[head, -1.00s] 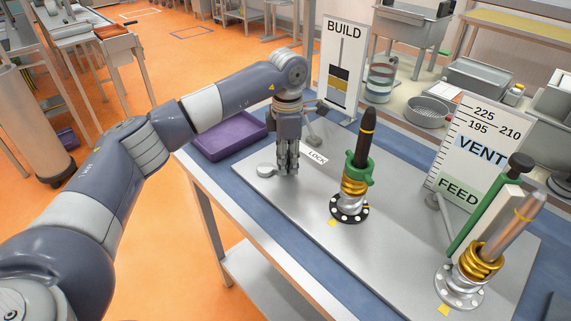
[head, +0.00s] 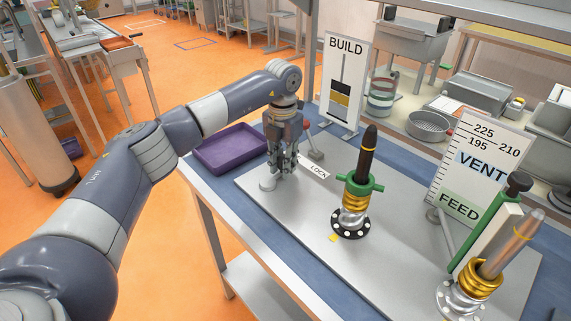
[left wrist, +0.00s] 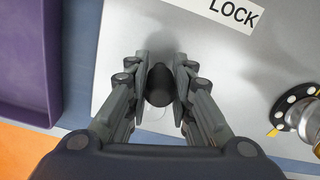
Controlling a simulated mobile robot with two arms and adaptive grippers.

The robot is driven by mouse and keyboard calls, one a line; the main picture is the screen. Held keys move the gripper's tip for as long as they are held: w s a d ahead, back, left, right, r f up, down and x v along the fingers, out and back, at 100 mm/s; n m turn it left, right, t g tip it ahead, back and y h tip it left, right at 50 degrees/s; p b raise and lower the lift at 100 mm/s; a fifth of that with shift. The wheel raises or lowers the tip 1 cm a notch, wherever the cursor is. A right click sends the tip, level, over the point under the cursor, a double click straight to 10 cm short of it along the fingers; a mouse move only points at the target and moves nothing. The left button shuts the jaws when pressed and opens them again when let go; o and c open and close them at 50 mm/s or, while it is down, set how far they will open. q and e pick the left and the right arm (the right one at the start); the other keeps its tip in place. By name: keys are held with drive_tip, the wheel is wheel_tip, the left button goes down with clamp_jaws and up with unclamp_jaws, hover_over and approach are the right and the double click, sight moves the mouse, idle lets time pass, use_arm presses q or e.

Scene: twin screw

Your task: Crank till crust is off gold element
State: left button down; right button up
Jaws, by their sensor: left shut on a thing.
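My left gripper (head: 283,172) is shut on a dark rounded knob (left wrist: 159,88) left of the LOCK label (head: 314,170). In the head view the fingers hide the knob; a grey round base (head: 268,184) shows below them. The middle dark-tipped shaft (head: 368,150) stands on a black flange, with a green collar (head: 358,184) and a gold element (head: 354,203). At the right, another gold element (head: 478,282) surrounds a grey shaft (head: 512,245), beside a green bar (head: 484,236) with a black knob. Crust cannot be told clearly. My right gripper is out of view.
The BUILD sign (head: 345,60) stands behind the plate and the VENT/FEED board (head: 470,190) at its right. A red-knobbed lever (head: 310,126) is right of my left gripper. A purple tray (head: 230,157) lies to its left. The plate's front-left part is bare.

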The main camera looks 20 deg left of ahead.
use_arm(q)
drive_tip(key=shift+w+a+r+n, duration=0.15)
drive_tip(key=shift+a+n, duration=0.15)
drive_tip(key=shift+n, duration=0.3)
drive_tip(key=c, duration=1.4)
unclamp_jaws()
drive_tip(key=shift+o, duration=0.2)
wheel_tip(320, 180, up, 12)
drive_tip(key=shift+f, duration=0.1)
